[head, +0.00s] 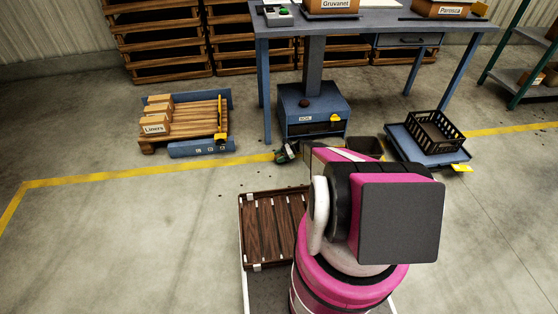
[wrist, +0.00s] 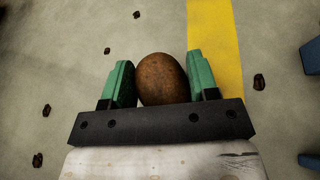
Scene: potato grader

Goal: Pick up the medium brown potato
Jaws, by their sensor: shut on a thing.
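A rounded brown potato (wrist: 163,82) sits between the two green fingers of my gripper (wrist: 158,66) in the wrist view. The fingers are on either side of it, and the gripper is shut on it. The floor shows beyond the potato. In the head view my gripper (head: 287,152) appears small and green, in front of the blue box under the table. The potato cannot be made out there, and my pink arm covers part of the scene.
A blue box (head: 312,122) with a small dark lump on top stands under the table (head: 372,18). A black crate (head: 434,132) is at the right, a pallet with cartons (head: 185,120) at the left. Small dark clods (wrist: 259,82) dot the floor near the yellow line (wrist: 215,40).

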